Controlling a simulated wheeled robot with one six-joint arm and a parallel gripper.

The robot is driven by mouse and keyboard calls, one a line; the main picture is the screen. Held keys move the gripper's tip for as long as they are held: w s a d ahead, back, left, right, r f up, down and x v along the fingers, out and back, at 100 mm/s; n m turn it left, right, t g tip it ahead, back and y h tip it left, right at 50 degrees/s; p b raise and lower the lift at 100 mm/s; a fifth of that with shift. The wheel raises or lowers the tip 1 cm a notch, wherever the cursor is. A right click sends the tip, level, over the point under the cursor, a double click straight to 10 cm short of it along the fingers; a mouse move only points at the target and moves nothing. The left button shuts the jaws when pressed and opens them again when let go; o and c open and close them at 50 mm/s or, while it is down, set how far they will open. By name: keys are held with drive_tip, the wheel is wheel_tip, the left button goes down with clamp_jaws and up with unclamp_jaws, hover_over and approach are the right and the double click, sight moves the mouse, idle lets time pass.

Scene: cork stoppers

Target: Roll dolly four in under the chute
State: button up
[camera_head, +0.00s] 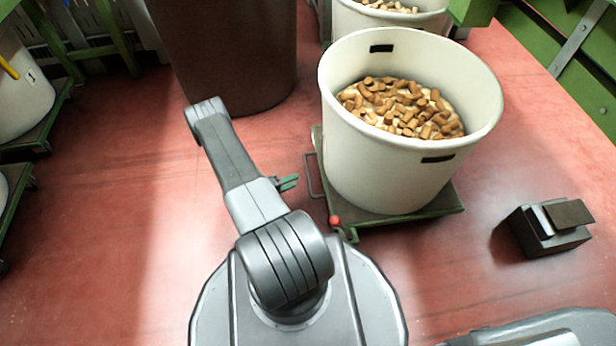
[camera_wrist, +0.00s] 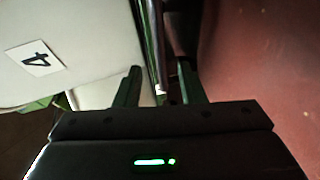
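A white tub (camera_head: 375,165) filled with cork stoppers (camera_head: 400,108) stands on a green dolly (camera_head: 440,203). In the wrist view the tub's pale wall (camera_wrist: 90,25) carries a label with the number 4 (camera_wrist: 35,58). A thin metal handle (camera_head: 311,175) sticks out from the dolly's left side. A red knob (camera_head: 335,219) sits at its near corner. My gripper (camera_head: 288,183) is just left of the handle. In the wrist view its two green fingers (camera_wrist: 160,90) are apart, with a bar (camera_wrist: 152,45) reaching between them. I cannot tell whether they touch it. No chute is clearly in view.
A large brown barrel (camera_head: 232,55) stands behind my arm. Another cork-filled tub (camera_head: 345,18) is behind tub four. A tub marked 1 (camera_head: 22,90) stands on a dolly at left. A dark block with a tilted plate (camera_head: 548,235) lies at right.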

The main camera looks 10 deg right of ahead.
sight(308, 174)
drive_tip(key=b+x, duration=0.2)
drive_tip(key=x, duration=0.5)
drive_tip(key=shift+w+d+f, duration=0.15)
drive_tip(key=shift+d, duration=0.15)
clamp_jaws()
